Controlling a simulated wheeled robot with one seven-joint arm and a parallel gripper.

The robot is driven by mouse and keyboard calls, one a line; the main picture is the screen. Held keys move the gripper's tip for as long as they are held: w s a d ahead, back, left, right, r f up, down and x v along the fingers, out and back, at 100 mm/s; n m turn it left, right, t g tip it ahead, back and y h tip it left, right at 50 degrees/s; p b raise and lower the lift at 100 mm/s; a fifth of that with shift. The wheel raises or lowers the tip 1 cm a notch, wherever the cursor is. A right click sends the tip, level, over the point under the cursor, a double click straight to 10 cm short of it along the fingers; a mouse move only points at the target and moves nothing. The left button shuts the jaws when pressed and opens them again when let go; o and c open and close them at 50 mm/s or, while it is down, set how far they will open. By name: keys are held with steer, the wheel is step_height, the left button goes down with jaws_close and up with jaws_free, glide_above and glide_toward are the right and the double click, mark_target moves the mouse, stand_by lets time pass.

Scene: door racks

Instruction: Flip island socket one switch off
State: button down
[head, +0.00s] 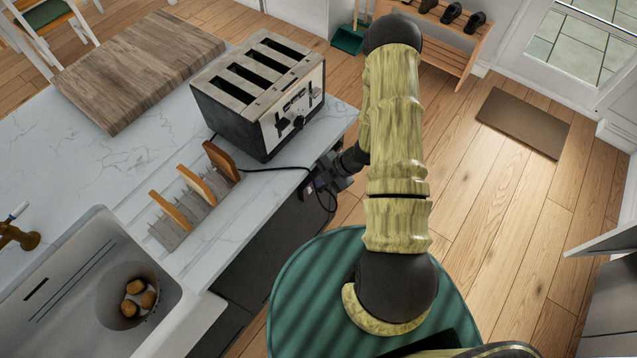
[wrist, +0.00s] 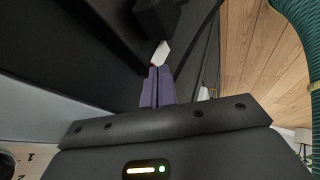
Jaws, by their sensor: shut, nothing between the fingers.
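My gripper (wrist: 158,70) is shut, its two purple fingers together with nothing between them. In the head view my gripper (head: 313,186) is at the island's side, just below the countertop edge. In the wrist view a small pale piece (wrist: 160,53), perhaps part of the island socket or its switch, shows right at the fingertips. I cannot tell whether they touch. A black block (wrist: 156,16), perhaps a plug, is just beyond it. The socket's face and the switch position cannot be made out. In the head view my wrist and the counter edge hide the socket.
A toaster (head: 262,92) stands on the white island countertop (head: 95,160), its black cord (head: 275,169) running over the edge near my gripper. A rack with wooden boards (head: 192,200), a cutting board (head: 138,68) and a sink (head: 90,285) are on the island.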

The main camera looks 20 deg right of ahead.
steer(key=shift+d, duration=0.1)
stand_by(0.3)
steer(key=shift+s+d, duration=0.2)
steer(key=shift+s, duration=0.1)
steer(key=b+v, duration=0.1)
steer(key=v, duration=1)
steer(key=shift+s+r, duration=0.4)
steer(key=shift+s, duration=0.05)
steer(key=shift+w, duration=0.1)
